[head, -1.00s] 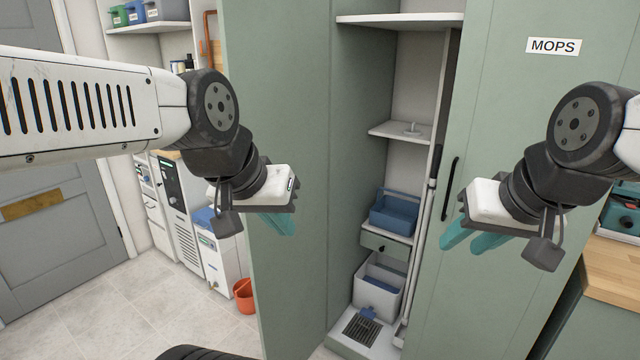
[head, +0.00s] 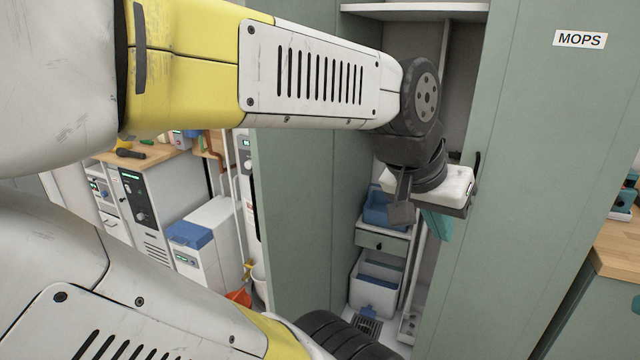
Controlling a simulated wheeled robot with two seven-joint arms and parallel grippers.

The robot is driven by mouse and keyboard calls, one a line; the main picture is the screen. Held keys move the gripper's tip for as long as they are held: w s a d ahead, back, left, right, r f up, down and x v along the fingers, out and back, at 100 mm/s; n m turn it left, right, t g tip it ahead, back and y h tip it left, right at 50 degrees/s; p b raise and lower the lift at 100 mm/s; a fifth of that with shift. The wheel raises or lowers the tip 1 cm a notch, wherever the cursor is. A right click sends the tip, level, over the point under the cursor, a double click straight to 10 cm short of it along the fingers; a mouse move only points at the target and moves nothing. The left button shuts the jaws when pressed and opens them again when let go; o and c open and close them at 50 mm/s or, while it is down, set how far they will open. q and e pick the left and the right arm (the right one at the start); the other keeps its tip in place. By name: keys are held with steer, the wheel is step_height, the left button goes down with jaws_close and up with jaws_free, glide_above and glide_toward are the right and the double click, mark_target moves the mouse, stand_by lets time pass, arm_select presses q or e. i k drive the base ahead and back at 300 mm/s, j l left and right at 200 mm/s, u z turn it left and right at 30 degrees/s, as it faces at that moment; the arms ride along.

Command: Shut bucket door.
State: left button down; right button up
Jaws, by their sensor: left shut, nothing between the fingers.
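The green cabinet door on the left (head: 292,220) stands open, swung out beside the cabinet opening. No label shows on it; I take it for the bucket door. The other green door (head: 545,180), on the right, carries a MOPS sign and a black handle (head: 477,170) at its left edge. My left gripper (head: 440,228) is shut and empty, its teal fingers pointing down in front of the opening by the MOPS door's left edge. I cannot tell whether it touches that door. My left arm crosses in front of the left door's upper part. My right gripper is out of view.
Inside the cabinet are a blue caddy (head: 382,208), a drawer (head: 383,241) and a grey bin (head: 376,284). A white bin with a blue lid (head: 190,234) and an orange bucket (head: 238,298) stand left of the open door. A wooden counter (head: 618,247) is at right.

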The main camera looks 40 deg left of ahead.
mark_target(291, 180)
steer(key=k+j, duration=0.1)
steer(key=j, duration=0.4)
steer(key=k+j, duration=0.1)
steer(key=j, duration=0.4)
steer(key=k+j, duration=0.15)
steer(key=j, duration=0.35)
steer(key=k+j, duration=0.1)
steer(key=j, duration=0.35)
steer(key=k+j, duration=0.1)
steer(key=j, duration=0.4)
steer(key=l, duration=0.35)
